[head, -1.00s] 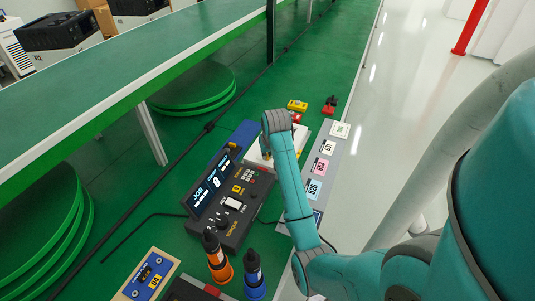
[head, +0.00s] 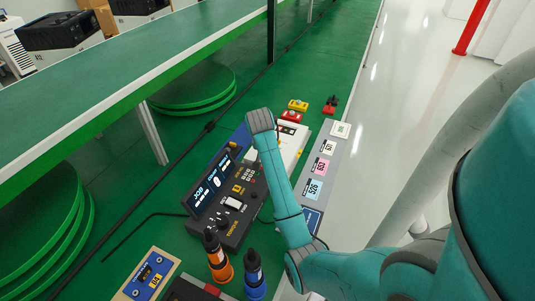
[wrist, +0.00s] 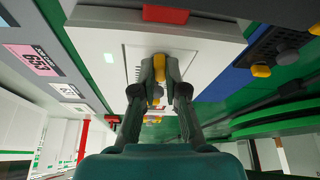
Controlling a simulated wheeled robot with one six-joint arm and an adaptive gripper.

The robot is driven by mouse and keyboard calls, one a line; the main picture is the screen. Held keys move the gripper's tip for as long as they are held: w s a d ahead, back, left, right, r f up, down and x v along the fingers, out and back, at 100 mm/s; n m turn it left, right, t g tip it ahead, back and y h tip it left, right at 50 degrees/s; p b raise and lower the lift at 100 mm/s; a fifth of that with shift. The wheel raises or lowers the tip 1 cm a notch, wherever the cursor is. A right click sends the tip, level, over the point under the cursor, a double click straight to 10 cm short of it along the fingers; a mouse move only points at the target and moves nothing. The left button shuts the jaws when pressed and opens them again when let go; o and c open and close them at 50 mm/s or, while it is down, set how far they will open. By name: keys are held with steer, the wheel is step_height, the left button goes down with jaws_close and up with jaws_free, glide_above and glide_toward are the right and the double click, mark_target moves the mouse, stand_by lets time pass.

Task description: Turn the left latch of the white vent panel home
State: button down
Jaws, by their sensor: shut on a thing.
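The white vent panel (head: 302,142) lies on the green bench beyond the dark console, partly hidden by my arm in the head view. In the wrist view the panel (wrist: 100,42) spreads across the top, with a paler plate in its middle. A yellow latch (wrist: 159,66) stands on that plate. My gripper (wrist: 159,76) is shut on this latch, one finger on each side. The fingers hide part of the latch, and its exact angle is hard to tell. The head view hides the fingertips behind my arm.
The dark console (head: 238,205) stands close to the panel, with orange (head: 219,265) and blue (head: 254,275) bottle-like tools nearer me. A grey strip with coloured labels (head: 314,189) runs along the right. Small yellow (head: 298,104) and red (head: 291,117) blocks lie beyond the panel.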

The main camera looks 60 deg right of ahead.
mark_target(254, 179)
steer(key=shift+w+m+g, duration=0.1)
steer(key=shift+m+g, duration=0.2)
steer(key=shift+m, duration=0.5)
steer(key=c, duration=1.2)
jaws_free()
steer(key=shift+a+r, duration=0.25)
steer(key=shift+r, duration=0.3)
steer(key=a, duration=0.4)
steer(key=s+a, duration=0.1)
steer(key=a, duration=0.7)
steer(key=shift+s, duration=0.2)
